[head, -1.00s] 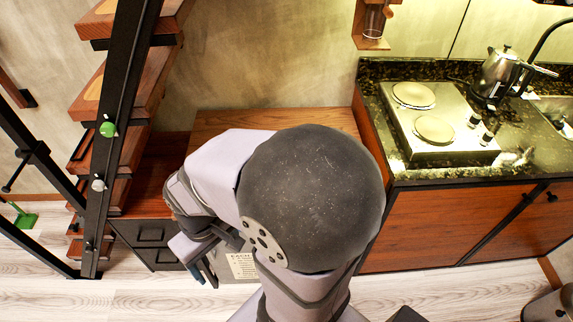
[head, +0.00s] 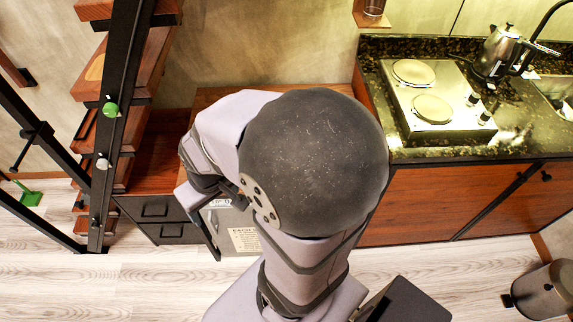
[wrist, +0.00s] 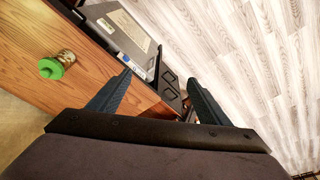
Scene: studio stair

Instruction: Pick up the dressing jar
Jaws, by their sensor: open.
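The jar lies left of the left finger, outside the gap and not touched.
A grey box with a printed label (wrist: 124,29) is beside the wooden top; it shows in the head view (head: 238,240). Black-handled drawers (head: 158,218) stand left, below the stairs. The counter (head: 450,145) with hot plates and kettle (head: 499,52) is right. The pale floor (wrist: 240,60) is open.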

